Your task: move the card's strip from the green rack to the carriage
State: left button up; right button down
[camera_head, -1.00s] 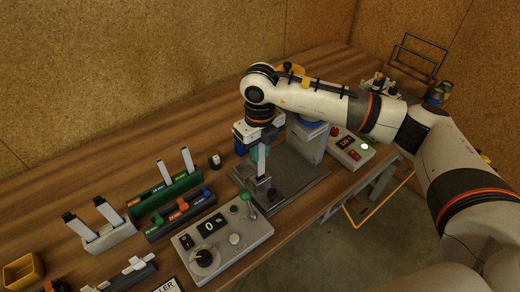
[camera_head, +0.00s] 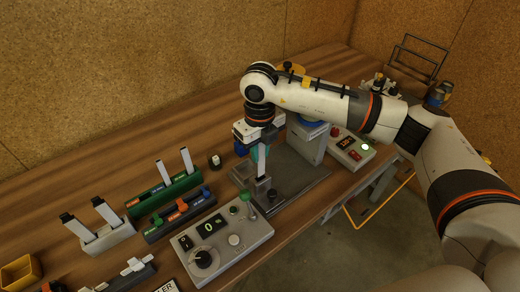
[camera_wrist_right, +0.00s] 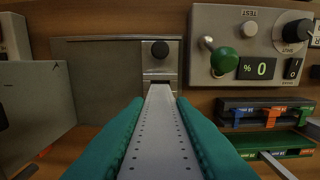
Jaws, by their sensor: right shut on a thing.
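My right gripper (camera_head: 261,158) is shut on a pale grey strip. In the right wrist view the teal fingers (camera_wrist_right: 160,108) clasp both sides of this perforated strip (camera_wrist_right: 160,140). The strip points down over the small metal carriage (camera_wrist_right: 160,62), and its far end is at the carriage's dark slot; how deep it sits I cannot tell. The green rack (camera_head: 181,188) stands to the left with two upright strips (camera_head: 187,160) in it. It also shows in the right wrist view (camera_wrist_right: 262,146). A card (camera_head: 168,287) is cut off at the bottom edge. My left gripper is out of view.
A control box (camera_head: 222,240) with a green-knobbed lever and a display reading 0 stands beside the carriage's base plate (camera_head: 305,185). A dark rack (camera_head: 180,214) with coloured clips and a grey rack (camera_head: 110,236) with two strips are at left. The back left table is clear.

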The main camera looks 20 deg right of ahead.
aim_at(260, 166)
jog(key=shift+f+b, duration=3)
jog(key=shift+f, duration=0.35)
jog(key=c, duration=1.2)
grip_release()
jog(key=shift+o, duration=0.2)
jog(key=shift+r, duration=0.2)
notch_tip(260, 166, up, 12)
jog(key=b, duration=0.1)
jog(key=shift+b, duration=0.4)
jog(key=shift+f, duration=0.2)
